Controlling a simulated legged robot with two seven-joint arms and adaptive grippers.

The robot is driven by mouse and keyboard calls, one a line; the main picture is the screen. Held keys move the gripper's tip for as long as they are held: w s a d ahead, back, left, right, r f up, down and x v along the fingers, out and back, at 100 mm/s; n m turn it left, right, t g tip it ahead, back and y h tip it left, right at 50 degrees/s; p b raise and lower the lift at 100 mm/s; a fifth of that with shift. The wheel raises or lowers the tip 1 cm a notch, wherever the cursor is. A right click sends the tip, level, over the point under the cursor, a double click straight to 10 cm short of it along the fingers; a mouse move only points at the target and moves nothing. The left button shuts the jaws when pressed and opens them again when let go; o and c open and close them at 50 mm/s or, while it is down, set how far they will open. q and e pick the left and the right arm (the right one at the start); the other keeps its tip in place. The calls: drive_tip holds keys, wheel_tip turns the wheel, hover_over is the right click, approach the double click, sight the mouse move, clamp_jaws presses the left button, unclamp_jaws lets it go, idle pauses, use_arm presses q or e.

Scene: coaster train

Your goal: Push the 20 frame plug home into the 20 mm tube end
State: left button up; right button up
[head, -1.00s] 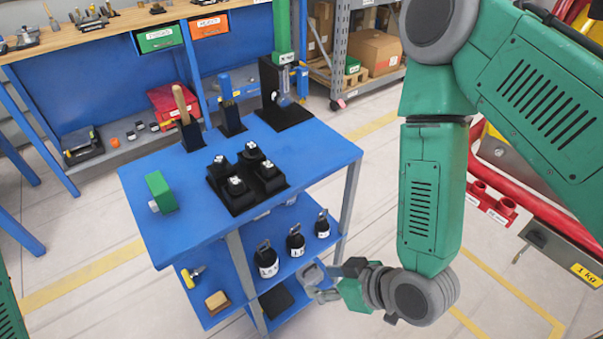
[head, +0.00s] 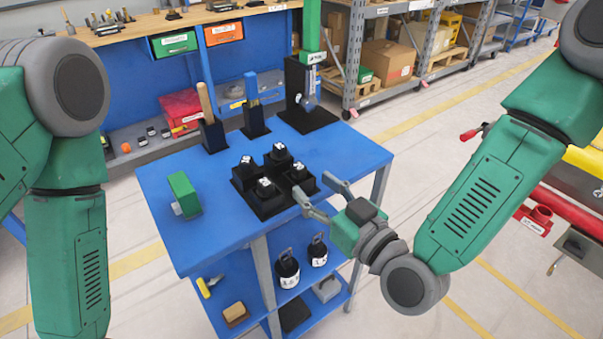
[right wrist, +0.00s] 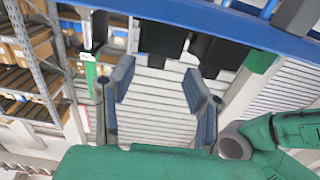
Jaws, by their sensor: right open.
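A black holder (head: 264,207) on the blue cart carries several black blocks with white labels, too small to read. I cannot tell which is the 20 frame plug. A green block (head: 183,194) with a short grey stub stands to the left of the holder; whether the stub is the 20 mm tube end is unclear. My right gripper (head: 314,187) is open and empty, just right of the holder at the cart's right front edge. In the right wrist view its fingers (right wrist: 156,80) are spread, with dark blocks (right wrist: 163,38) beyond them. My left gripper is out of view.
A black stand with a green column (head: 312,75), a brush (head: 252,105) and a wooden-handled tool (head: 206,110) stand at the cart's back. Black weights (head: 287,270) sit on the lower shelf (head: 250,318). The cart top between holder and back stands is clear.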

sight(303, 173)
drive_tip(key=shift+w+a+r, duration=0.1)
drive_tip(key=shift+w+a, duration=0.4)
drive_tip(key=shift+a, duration=0.2)
drive_tip(key=w, duration=0.2)
drive_tip(key=w+a, duration=0.1)
drive_tip(key=w, duration=0.1)
drive_tip(key=shift+a+r, duration=0.1)
drive_tip(key=shift+a, duration=0.05)
drive_tip(key=shift+s+a+r, duration=0.1)
drive_tip(key=shift+a, duration=0.35)
clamp_jaws()
